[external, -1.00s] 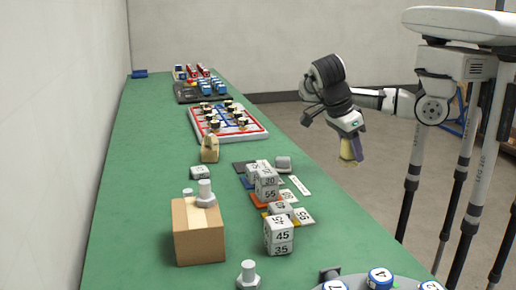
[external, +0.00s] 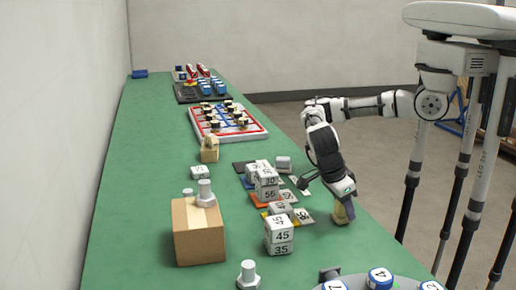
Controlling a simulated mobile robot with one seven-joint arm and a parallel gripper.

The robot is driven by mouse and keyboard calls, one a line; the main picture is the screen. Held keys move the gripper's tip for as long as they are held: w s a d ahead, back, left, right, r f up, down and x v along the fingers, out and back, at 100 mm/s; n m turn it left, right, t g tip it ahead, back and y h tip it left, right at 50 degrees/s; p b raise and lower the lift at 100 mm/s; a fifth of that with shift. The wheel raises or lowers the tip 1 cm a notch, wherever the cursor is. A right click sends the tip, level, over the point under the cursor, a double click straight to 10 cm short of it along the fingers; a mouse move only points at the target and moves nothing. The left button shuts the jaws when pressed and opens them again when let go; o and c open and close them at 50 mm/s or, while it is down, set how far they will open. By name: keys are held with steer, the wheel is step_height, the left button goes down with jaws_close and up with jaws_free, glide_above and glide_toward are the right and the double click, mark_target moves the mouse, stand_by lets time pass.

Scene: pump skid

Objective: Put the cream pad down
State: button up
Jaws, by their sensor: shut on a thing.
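The cream pad (external: 343,212) is at the lower end of my gripper (external: 342,203), at the right edge of the green bench in the external view. My gripper points down and is shut on the pad, and its fingers hide part of it. The pad is at or close to the bench top; I cannot tell whether it touches. A similar tan block (external: 209,149) stands on the bench farther left.
Grey numbered blocks (external: 279,236) and coloured plates lie just left of my gripper. A cardboard box (external: 198,232) with bolts on it stands farther left. A round grey tray (external: 365,285) is at the front. Green bench top (external: 130,190) is clear along the left.

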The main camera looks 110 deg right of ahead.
steer(key=shift+f, duration=0.15)
steer(key=o, duration=1)
steer(key=shift+c, duration=0.2)
steer(key=b+v, duration=0.2)
steer(key=v, duration=1)
